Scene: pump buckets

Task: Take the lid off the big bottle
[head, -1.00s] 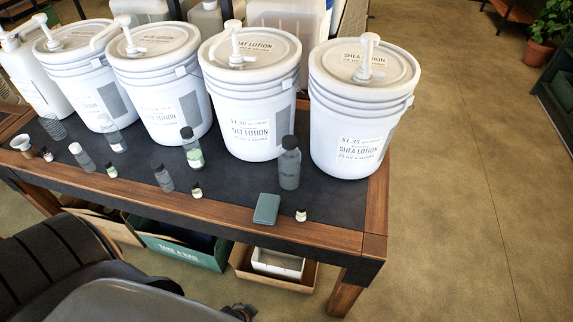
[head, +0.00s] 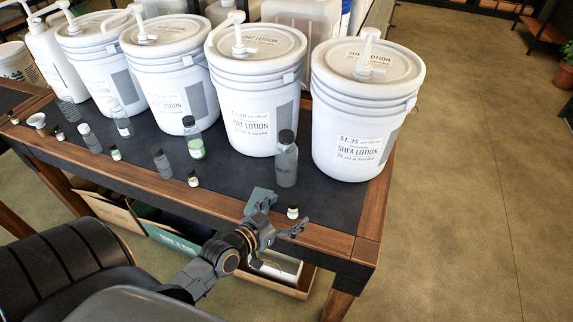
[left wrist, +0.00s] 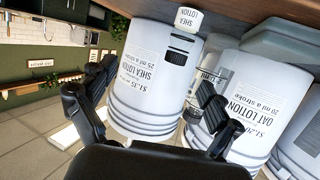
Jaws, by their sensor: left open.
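The big bottle (head: 286,168) is a clear grey bottle with a black lid (head: 286,136). It stands upright on the dark table mat in front of the oat and shea lotion buckets, with the lid on. My left gripper (head: 280,214) is open and empty at the table's front edge, nearer the camera than the bottle and apart from it. In the left wrist view the scene is upside down; the open fingers (left wrist: 156,75) show with buckets beyond. A clear bottle (left wrist: 216,74) there is partly hidden behind the right finger. My right gripper is not in view.
A small jar (head: 293,212) and a teal block (head: 260,200) lie close to my left gripper. White pump buckets (head: 357,130) line the table's back. Other small bottles (head: 192,140) stand to the left. The mat's front right corner is clear.

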